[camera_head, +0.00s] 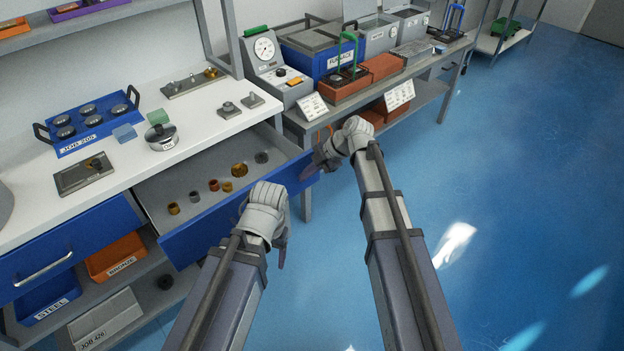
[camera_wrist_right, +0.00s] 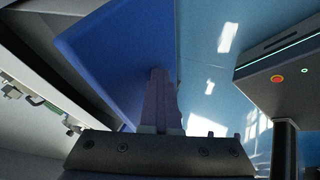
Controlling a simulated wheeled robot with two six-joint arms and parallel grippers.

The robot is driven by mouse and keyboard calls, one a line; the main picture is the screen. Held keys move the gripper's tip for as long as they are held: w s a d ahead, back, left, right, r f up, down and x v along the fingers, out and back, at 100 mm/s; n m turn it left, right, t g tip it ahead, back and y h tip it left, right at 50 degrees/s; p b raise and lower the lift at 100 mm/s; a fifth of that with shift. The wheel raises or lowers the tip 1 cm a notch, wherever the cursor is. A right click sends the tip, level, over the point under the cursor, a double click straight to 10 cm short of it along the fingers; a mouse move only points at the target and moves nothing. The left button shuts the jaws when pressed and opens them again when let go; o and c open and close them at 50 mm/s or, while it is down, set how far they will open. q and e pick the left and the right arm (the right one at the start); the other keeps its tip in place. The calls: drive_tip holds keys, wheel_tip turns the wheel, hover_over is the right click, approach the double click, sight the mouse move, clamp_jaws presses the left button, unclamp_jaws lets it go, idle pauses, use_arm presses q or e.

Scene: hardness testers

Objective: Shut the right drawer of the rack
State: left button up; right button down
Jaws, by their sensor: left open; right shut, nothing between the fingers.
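The right drawer (camera_head: 205,240) of the rack is pulled out, its blue front facing me and several small brass, copper and dark metal pieces lying in its grey tray. My right gripper (camera_head: 310,172) is shut and empty at the right end of the drawer front. In the right wrist view, its fingers (camera_wrist_right: 162,95) overlap the blue drawer front (camera_wrist_right: 115,50); I cannot tell if they touch. My left gripper (camera_head: 268,238) is open and empty in front of the drawer front's middle, partly hiding it. The drawer's handle is not visible.
The left drawer (camera_head: 70,250) is shut, with a silver handle. Above is a white worktop (camera_head: 60,210) with a blue tray (camera_head: 88,120) and a round pot (camera_head: 162,137). Bins (camera_head: 115,257) sit below. A bench (camera_head: 430,75) with testers stands to the right. Blue floor is clear at right.

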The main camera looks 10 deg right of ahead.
drive_tip(key=w+a, duration=0.4)
drive_tip(key=w, duration=0.1)
drive_tip(key=w+a, duration=0.4)
drive_tip(key=w, duration=0.2)
drive_tip(key=w+a, duration=0.4)
drive_tip(key=w, duration=0.2)
drive_tip(key=shift+w+a, duration=0.2)
drive_tip(key=shift+a, duration=0.05)
drive_tip(key=shift+w+a, duration=0.2)
drive_tip(key=shift+w, duration=0.05)
use_arm(q)
drive_tip(key=shift+d, duration=0.1)
use_arm(e)
drive_tip(key=shift+s+a, duration=0.1)
